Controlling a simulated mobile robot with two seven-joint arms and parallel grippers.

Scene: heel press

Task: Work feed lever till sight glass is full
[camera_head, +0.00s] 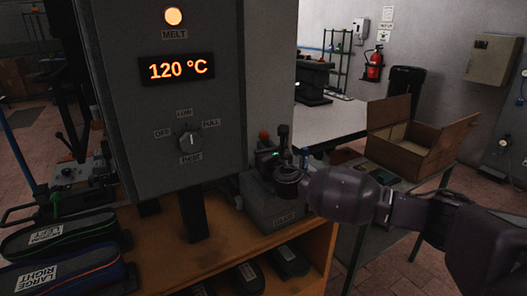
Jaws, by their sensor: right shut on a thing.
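A grey box labelled GLUE (285,218) stands on the wooden bench, right of the control panel. My right gripper (287,166) comes in from the right and is shut at the top of this box, on what appears to be the feed lever. The fingers hide most of the lever. A small green spot (276,154) shows beside the fingers; I cannot tell whether it is the sight glass, and no fill level can be read. A small red knob (264,135) stands just behind. My left gripper is not in view.
The grey control panel (220,105) reads 120 °C, with a lit MELT lamp (173,16) and a selector knob (190,141). Dark cases sit on the shelf below. An open cardboard box (410,153) stands at right.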

